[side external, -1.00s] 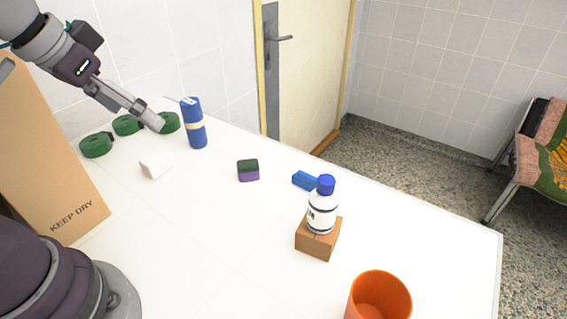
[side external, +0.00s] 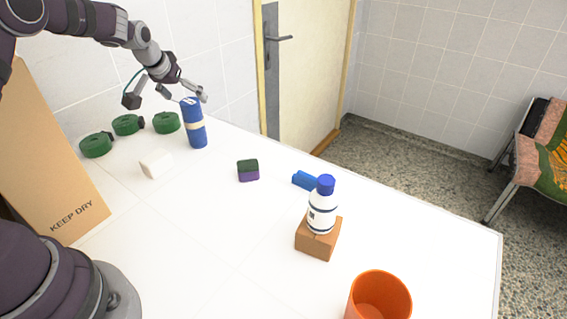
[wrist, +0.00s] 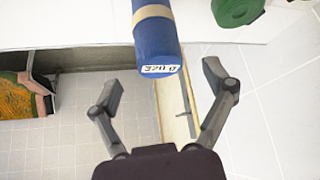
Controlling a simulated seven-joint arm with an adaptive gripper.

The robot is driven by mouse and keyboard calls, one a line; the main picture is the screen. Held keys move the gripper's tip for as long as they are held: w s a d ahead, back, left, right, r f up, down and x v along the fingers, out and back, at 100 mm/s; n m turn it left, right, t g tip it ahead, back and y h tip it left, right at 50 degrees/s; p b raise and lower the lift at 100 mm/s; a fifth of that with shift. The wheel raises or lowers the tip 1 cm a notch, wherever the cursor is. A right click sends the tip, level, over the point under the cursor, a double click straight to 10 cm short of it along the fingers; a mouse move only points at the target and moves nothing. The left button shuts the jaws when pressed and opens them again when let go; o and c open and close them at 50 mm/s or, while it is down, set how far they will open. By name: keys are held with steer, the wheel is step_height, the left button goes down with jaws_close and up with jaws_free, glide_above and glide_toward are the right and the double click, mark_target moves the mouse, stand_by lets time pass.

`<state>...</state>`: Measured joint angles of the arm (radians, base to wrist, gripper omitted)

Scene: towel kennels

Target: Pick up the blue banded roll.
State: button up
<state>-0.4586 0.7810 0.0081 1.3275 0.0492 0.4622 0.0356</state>
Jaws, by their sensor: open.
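The blue banded roll (side external: 194,126) stands upright on the white table near its back edge, with a pale band around its middle. In the wrist view the blue roll (wrist: 157,42) shows its band and a white label with dark print at its end. My gripper (side external: 205,96) is near the top of the roll in the side view, on its far side. In the wrist view my gripper (wrist: 166,85) is open and empty. Its two fingers lie on either side of the roll's labelled end, apart from it.
Several green rolls (side external: 97,145) stand left of the blue roll. A white block (side external: 156,164), a green and purple sponge (side external: 248,170), a blue block (side external: 304,180), a bottle (side external: 321,206) on a brown block (side external: 318,240), an orange cup (side external: 379,295) and a cardboard box (side external: 60,170) stand around.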

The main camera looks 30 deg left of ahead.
mark_target(189, 102)
steer(key=shift+x, duration=1.5)
steer(key=c, duration=1.3)
steer(key=shift+r, duration=0.15)
